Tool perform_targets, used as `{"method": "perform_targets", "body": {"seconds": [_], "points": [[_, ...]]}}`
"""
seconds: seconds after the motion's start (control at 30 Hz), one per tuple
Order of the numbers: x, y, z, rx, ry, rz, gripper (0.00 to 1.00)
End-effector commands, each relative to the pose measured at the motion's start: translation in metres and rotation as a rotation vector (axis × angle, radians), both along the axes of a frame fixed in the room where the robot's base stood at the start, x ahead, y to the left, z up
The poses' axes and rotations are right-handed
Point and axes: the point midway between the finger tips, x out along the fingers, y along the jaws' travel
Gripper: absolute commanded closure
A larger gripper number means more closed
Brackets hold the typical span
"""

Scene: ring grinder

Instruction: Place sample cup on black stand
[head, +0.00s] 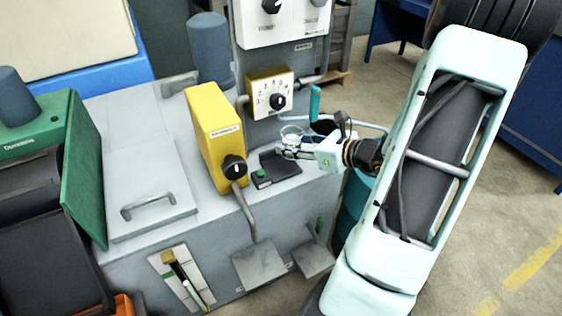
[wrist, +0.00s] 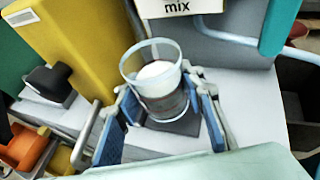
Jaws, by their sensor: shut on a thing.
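The sample cup (wrist: 158,85) is a clear cup with white material inside, upright between my gripper's fingers in the wrist view. In the head view the cup (head: 291,134) shows small at the tip of my gripper (head: 290,149). My gripper (wrist: 160,112) is shut on the cup, with a blue-padded finger on each side. The black stand (head: 279,167) is a flat dark plate on the grey machine top, with a small green part at its front left. The cup appears above or just behind the stand's far edge. In the wrist view a dark surface (wrist: 178,124) shows below the cup.
A yellow box with a black knob (head: 217,135) stands left of the stand. A dial panel (head: 270,92) is behind it. A teal handle (head: 315,102) and a pipe are close to my gripper. The grey machine top is bare in front of the stand.

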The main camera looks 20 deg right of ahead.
Motion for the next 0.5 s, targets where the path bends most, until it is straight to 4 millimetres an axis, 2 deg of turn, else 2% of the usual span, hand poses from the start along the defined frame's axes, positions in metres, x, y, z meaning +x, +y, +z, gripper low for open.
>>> {"method": "perform_targets", "body": {"seconds": [0.03,0.1,0.37,0.5], "points": [[0.007,0.004,-0.016,0.006,0.003,0.001,0.94],[0.016,0.006,-0.026,0.004,0.002,0.0,0.94],[0.031,0.01,-0.041,0.0,0.001,0.0,0.94],[0.038,0.014,-0.056,0.005,0.002,-0.001,0.94]]}}
